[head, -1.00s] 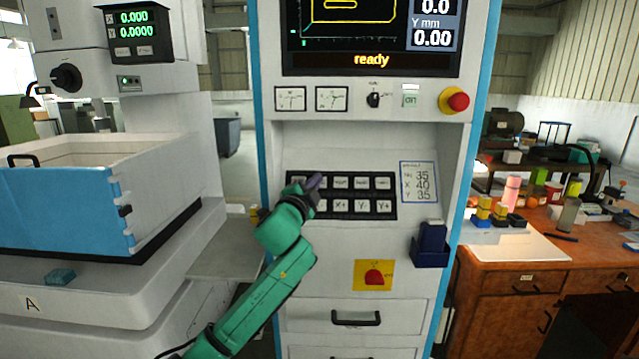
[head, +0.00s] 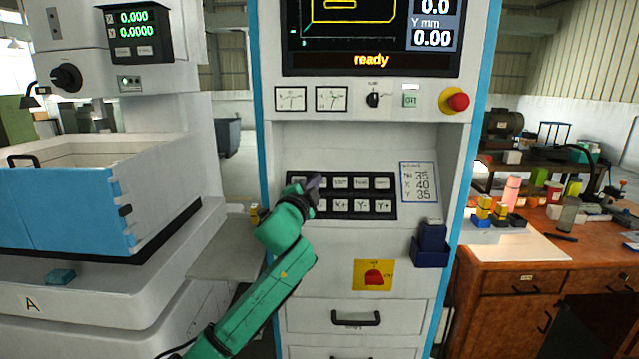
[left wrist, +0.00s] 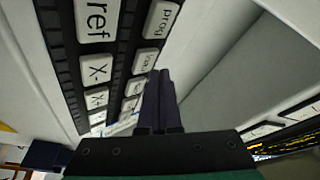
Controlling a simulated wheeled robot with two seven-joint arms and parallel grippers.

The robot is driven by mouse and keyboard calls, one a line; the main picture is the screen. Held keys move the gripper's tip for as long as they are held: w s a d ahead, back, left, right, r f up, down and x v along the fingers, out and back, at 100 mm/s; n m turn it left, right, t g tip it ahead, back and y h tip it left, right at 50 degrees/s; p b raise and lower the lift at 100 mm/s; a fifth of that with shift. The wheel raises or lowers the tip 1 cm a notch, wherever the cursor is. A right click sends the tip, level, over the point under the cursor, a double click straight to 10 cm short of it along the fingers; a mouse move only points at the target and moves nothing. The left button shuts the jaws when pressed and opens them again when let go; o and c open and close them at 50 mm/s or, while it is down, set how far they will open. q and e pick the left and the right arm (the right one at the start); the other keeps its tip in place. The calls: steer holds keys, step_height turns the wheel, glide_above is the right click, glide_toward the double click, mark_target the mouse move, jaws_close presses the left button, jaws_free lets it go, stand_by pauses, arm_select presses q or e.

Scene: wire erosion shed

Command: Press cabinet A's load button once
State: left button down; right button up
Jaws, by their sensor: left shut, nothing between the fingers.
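The cabinet (head: 357,145) stands in the middle of the head view, its screen reading "ready". Its black keypad (head: 372,196) holds two rows of white keys. In the left wrist view the load button (left wrist: 146,61) is in the same row as the "prog" key (left wrist: 160,20), across from the "ref" and "X-" keys. My left gripper (head: 317,181) is shut and empty. Its dark fingertips (left wrist: 160,74) are right beside the load button in the picture and hide part of the keys around it. I cannot tell whether they touch it. My right gripper is not in view.
A red knob (head: 457,101) sticks out at the cabinet's upper right. A dark blue holder (head: 430,251) is on its lower right front. The machine with a blue-sided tank (head: 75,212) and a letter A stands left. A cluttered wooden desk (head: 510,254) stands right.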

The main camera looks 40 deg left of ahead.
arm_select(q)
steer(key=shift+w+a+f, duration=0.2)
steer(key=shift+w, duration=0.05)
steer(key=shift+w+a+f, duration=0.15)
steer(key=shift+w+f, duration=0.05)
stand_by(0.9)
steer(key=shift+s+d+r+p, duration=0.35)
steer(key=shift+s+d+r, duration=0.05)
steer(key=shift+s+r, duration=0.1)
steer(key=s+d+r+p, duration=0.2)
steer(key=s, duration=0.1)
steer(key=shift+s+d+r, duration=0.1)
steer(key=shift+d+r, duration=0.1)
steer(key=shift+r, duration=0.2)
stand_by(0.9)
